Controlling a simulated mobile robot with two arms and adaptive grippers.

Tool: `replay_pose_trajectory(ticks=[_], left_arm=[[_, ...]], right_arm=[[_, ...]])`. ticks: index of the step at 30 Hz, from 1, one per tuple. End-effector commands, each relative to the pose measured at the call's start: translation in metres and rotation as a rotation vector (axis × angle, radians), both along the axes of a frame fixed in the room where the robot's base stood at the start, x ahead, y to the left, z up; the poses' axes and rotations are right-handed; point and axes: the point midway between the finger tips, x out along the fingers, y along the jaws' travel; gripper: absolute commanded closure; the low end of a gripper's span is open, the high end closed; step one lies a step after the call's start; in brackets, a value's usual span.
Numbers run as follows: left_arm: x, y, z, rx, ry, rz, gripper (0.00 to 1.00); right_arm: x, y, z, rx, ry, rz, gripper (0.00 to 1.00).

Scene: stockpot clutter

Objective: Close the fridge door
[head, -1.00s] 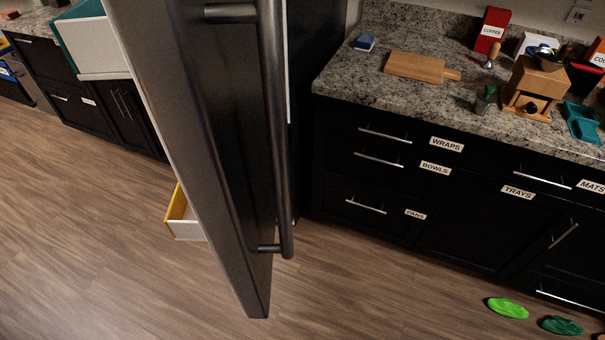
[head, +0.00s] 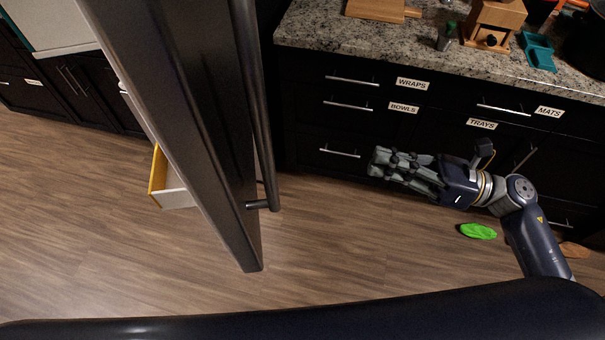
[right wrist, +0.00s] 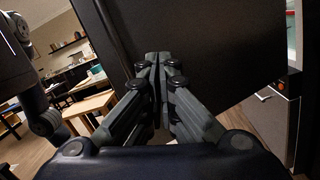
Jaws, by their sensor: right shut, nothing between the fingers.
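The fridge door (head: 160,70) stands open at the left of centre in the head view, seen nearly edge-on. It is dark, with a long vertical bar handle (head: 257,110) on its right side. My right gripper (head: 375,162) is to the right of the door, apart from it, pointing left toward it. It is shut and empty. In the right wrist view the shut fingers (right wrist: 157,62) point at a large dark panel (right wrist: 210,50), which looks like the fridge door. The left gripper is not in view.
Dark cabinets with labelled drawers (head: 350,92) and a granite counter (head: 330,30) stand behind my right arm. A yellow-edged open drawer or bin (head: 172,190) shows left of the door. A green item (head: 478,231) lies on the floor. Wood floor is clear in front.

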Motion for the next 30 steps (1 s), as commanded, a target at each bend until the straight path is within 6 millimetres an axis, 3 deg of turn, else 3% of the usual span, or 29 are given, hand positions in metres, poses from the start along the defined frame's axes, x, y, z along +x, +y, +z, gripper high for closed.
replay_pose_trajectory(ticks=[3, 7, 14, 24, 30], left_arm=[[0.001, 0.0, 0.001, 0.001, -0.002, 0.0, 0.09], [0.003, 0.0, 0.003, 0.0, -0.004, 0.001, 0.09], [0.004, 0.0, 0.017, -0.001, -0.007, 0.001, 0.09], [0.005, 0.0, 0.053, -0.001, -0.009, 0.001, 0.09], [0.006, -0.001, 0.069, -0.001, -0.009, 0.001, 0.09]], right_arm=[[-0.032, 0.015, 0.015, -0.123, -0.17, 0.116, 1.0], [-0.046, 0.021, 0.019, -0.178, -0.25, 0.171, 1.0], [-0.045, 0.045, 0.023, -0.179, -0.257, 0.177, 1.0], [-0.035, 0.117, 0.025, -0.175, -0.253, 0.173, 1.0], [-0.032, 0.145, 0.023, -0.175, -0.251, 0.173, 1.0]])
